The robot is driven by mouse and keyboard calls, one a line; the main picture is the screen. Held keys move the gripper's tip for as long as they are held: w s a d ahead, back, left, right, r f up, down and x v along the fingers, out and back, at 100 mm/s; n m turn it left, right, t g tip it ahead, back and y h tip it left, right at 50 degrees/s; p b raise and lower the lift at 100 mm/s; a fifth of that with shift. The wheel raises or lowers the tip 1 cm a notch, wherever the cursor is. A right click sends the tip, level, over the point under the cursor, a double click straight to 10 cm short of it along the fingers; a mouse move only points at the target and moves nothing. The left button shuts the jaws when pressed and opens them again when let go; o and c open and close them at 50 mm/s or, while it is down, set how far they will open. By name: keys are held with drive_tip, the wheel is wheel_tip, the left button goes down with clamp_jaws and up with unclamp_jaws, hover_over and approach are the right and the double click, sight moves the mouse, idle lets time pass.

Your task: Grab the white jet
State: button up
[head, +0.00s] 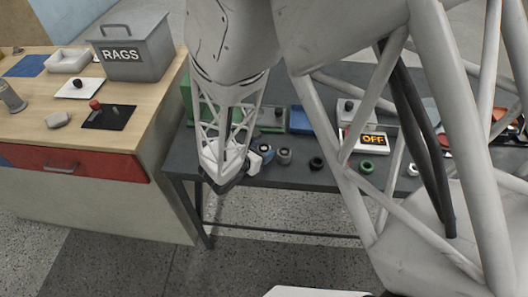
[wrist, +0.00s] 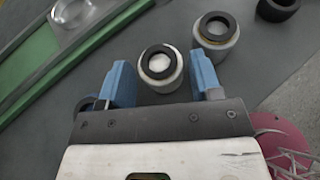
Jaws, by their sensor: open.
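A short round jet with a pale white body and a black ring on top (wrist: 161,84) is in the wrist view, between the two blue fingers of my gripper (wrist: 162,72). The fingers are open, one on each side, with gaps showing. I cannot tell how far below the fingertips it is. In the head view, my gripper (head: 262,157) is low over the dark table's left part and mostly hides this jet. A grey jet with a black ring (wrist: 216,35) stands close to the right finger; it also shows in the head view (head: 285,156). Another small white ring-shaped piece (head: 412,169) lies farther right.
A black jet (head: 316,163) and a green one (head: 367,168) stand along the dark table (head: 338,180). A green-edged tray (wrist: 42,68) lies left of my gripper. An OFF sign (head: 373,140) stands behind. A wooden counter (head: 150,100) with a RAGS bin (head: 130,65) is left.

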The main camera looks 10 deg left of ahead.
drive_tip(key=shift+x, duration=0.9)
drive_tip(key=c, duration=0.7)
